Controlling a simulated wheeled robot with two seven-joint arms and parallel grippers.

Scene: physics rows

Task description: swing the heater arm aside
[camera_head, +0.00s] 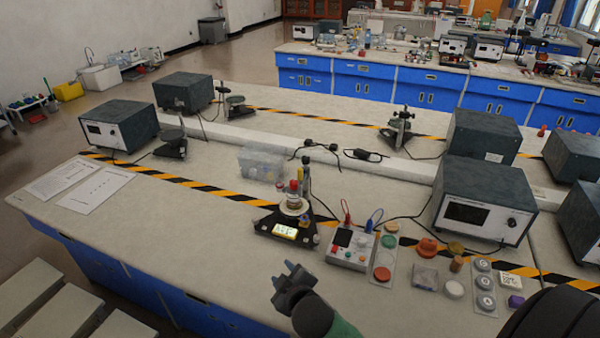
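The heater apparatus (286,222) stands near the middle of the bench. It has a black base with a lit yellow display, a pale disc with a small stacked red-topped part above it, and a dark upright post (306,175) at its back. The heater arm is too small to tell apart from the post and stack. My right gripper (283,272) is in front of the apparatus, toward the bench's front edge, apart from it. Its two fingers look spread, with nothing seen between them. My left gripper is not in view.
A control box (350,248) with red and blue leads stands right of the apparatus. Small discs and blocks lie farther right, before a large dark meter (484,200). A clear plastic box (261,163) is behind. Papers (95,190) lie left; the bench front-left is clear.

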